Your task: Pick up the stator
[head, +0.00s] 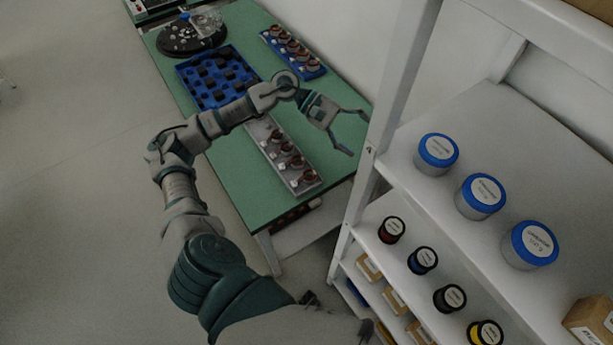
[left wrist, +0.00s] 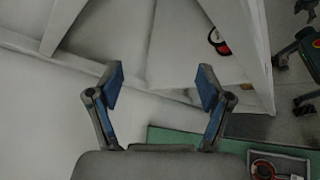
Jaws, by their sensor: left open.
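Several stators with copper-coloured windings (head: 285,147) sit in a row in a grey tray (head: 309,185) at the near end of the green table. More stators (head: 290,45) sit in a blue tray (head: 314,73) further back. My left gripper (head: 357,133) is open and empty, above the table's right edge, to the right of the grey tray. In the left wrist view the open fingers (left wrist: 160,80) have nothing between them, and one stator (left wrist: 263,170) shows at the bottom right corner. My right gripper is not in view.
A white shelf (head: 398,170) with blue-lidded jars (head: 438,152) and small spools (head: 392,229) stands close on the right. A blue crate of dark parts (head: 184,72) and a black round plate (head: 164,47) are further back on the green table (head: 240,196).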

